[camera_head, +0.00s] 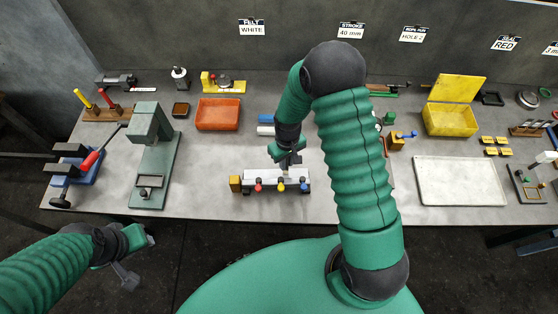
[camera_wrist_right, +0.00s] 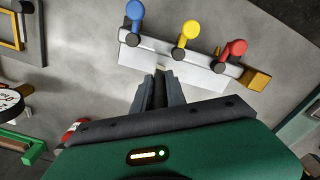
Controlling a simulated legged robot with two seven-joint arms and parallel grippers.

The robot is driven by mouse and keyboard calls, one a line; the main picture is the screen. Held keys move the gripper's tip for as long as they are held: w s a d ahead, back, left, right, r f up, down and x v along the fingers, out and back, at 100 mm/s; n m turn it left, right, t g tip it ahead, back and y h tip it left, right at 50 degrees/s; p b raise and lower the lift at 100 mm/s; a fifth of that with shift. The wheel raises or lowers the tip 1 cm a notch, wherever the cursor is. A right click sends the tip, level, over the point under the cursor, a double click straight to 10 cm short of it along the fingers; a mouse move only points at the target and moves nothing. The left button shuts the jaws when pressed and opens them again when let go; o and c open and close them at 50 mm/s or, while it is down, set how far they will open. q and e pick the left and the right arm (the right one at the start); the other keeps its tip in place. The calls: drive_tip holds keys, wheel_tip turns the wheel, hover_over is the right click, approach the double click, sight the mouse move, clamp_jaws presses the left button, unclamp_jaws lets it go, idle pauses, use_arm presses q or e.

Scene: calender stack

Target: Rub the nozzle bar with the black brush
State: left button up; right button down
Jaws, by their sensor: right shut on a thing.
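The nozzle bar (camera_head: 270,176) is a pale bar with a yellow end block at its left and red, yellow and blue knobs along its front. It lies near the table's front middle and also shows in the right wrist view (camera_wrist_right: 180,65). My right gripper (camera_head: 289,160) is over the bar's back side, shut on a dark thing, which I take for the black brush (camera_wrist_right: 158,92). It is mostly hidden between the fingers, and I cannot tell whether its tip touches the bar. My left gripper (camera_head: 126,275) hangs off the table's front edge at lower left; its jaws are unclear.
An orange-red tray (camera_head: 218,114) stands behind the bar to the left. A green press (camera_head: 150,165) and a blue vise (camera_head: 78,168) are at left. A yellow open box (camera_head: 450,119) and a white tray (camera_head: 460,182) are at right. Bare table lies left of the bar.

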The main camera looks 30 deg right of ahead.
drive_tip(key=shift+s+d, duration=0.25)
drive_tip(key=shift+d, duration=0.25)
wheel_tip(320, 180, up, 6)
drive_tip(key=p, duration=0.5)
drive_tip(key=shift+r, duration=0.15)
wheel_tip(320, 180, up, 3)
drive_tip(key=shift+f+p, duration=0.1)
drive_tip(key=shift+p, duration=1.1)
